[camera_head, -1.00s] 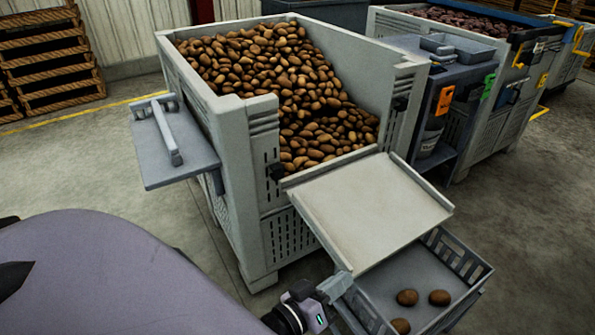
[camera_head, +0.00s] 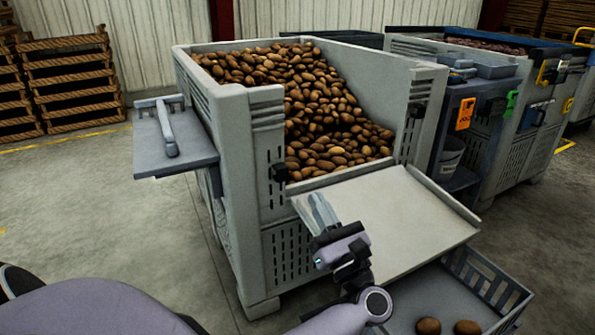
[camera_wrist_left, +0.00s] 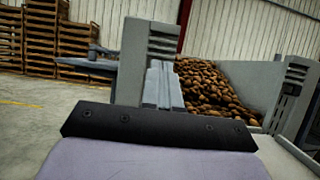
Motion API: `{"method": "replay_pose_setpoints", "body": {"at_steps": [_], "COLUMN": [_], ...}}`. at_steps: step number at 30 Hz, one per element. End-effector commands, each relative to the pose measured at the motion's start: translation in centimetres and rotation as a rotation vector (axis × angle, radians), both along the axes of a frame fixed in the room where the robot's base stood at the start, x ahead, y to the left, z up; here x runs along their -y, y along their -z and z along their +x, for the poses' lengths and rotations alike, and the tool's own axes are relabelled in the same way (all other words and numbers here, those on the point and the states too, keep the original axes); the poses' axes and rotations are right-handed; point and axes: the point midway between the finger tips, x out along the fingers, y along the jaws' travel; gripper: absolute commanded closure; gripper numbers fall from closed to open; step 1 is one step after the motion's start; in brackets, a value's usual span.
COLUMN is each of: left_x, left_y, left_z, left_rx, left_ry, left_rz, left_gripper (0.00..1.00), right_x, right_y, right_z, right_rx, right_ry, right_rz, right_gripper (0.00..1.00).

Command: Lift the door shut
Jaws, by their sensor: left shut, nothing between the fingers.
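The grey door (camera_head: 395,222) hangs folded down and outward from the front opening of the big potato bin (camera_head: 232,150), sloping toward the crate below. My left gripper (camera_head: 322,208) is above the door's left part, near its upper left edge. Its fingers are shut and empty, pointing up toward the bin; whether they touch the door I cannot tell. In the left wrist view the shut fingers (camera_wrist_left: 162,84) stand in front of the bin's corner post, with the potatoes (camera_wrist_left: 215,92) to the right. My right gripper is not in view.
A grey crate (camera_head: 468,285) with a few potatoes stands below the door. A side shelf (camera_head: 175,145) with a bar sticks out left of the bin. Floor at left is clear.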

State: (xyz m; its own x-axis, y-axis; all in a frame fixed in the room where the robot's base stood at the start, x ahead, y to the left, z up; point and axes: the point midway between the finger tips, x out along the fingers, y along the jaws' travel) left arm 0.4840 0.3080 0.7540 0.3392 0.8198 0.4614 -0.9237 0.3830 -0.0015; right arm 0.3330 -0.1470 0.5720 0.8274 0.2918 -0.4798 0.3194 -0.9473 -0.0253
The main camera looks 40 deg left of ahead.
Motion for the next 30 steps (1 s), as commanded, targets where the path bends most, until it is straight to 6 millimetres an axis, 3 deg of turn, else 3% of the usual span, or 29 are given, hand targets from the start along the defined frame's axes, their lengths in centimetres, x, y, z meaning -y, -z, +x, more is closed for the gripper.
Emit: {"method": "replay_pose_setpoints", "body": {"at_steps": [5, 18, 24, 30], "left_x": [-1.8, -9.1, -10.9, -11.4], "left_y": [-1.2, -5.3, -6.3, -6.5], "left_z": [0.7, 3.7, 4.5, 4.7], "left_rx": [0.003, 0.002, 0.001, 0.0], "left_ry": [-0.002, -0.003, -0.002, 0.0], "left_rz": [0.002, 0.007, 0.005, 0.002], "left_gripper": [1.0, 1.0, 1.0, 1.0], "right_x": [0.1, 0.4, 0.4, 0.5], "right_y": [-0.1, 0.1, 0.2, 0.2], "right_z": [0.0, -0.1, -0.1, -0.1], "right_rx": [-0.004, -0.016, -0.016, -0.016], "right_ry": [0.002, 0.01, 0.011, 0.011], "right_rz": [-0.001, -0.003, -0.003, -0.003], "right_gripper": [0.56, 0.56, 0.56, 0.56]}}
